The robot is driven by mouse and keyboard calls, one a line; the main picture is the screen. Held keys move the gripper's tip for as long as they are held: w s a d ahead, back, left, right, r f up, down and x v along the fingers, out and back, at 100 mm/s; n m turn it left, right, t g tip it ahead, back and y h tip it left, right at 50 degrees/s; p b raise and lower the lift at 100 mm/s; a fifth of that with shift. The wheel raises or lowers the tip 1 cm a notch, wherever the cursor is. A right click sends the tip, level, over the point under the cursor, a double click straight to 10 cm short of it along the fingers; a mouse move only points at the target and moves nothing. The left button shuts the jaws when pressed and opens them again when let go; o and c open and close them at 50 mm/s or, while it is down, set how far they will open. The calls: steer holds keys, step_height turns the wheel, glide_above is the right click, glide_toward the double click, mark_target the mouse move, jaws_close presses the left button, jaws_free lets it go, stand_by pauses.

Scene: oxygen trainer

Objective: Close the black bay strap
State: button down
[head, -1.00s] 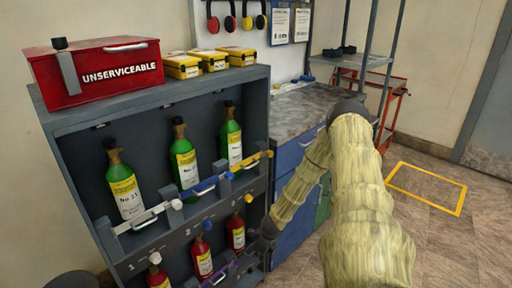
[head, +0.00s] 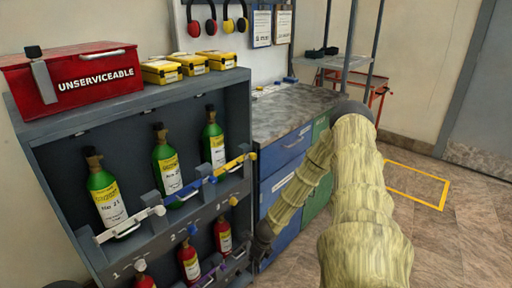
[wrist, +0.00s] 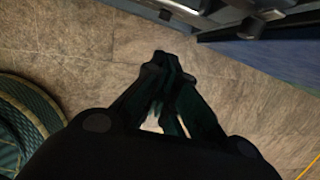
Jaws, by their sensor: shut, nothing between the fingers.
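The black bay strap is not clearly made out; the lower right bay of the rack, around the red bottle (head: 223,237), is dark and cut by the picture's lower part. My gripper (wrist: 162,62) is shut and empty in the wrist view, pointing over bare floor, with the rack's dark edge beyond it at upper right. In the head view my dark wrist (head: 263,236) is beside the rack's lower right side, and the fingers cannot be made out there.
The grey rack (head: 40,152) holds green bottles above, behind white, blue and yellow straps (head: 234,164), and red bottles below. A blue drawer cabinet (head: 285,150) stands right of it. A round green object (wrist: 30,125) is at the wrist view's left. Floor at right is open.

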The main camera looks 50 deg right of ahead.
steer(key=p+v, duration=0.2)
steer(key=v, duration=0.5)
steer(key=shift+r, duration=0.15)
steer(key=shift+s+a, duration=0.1)
steer(key=shift+a, duration=0.1)
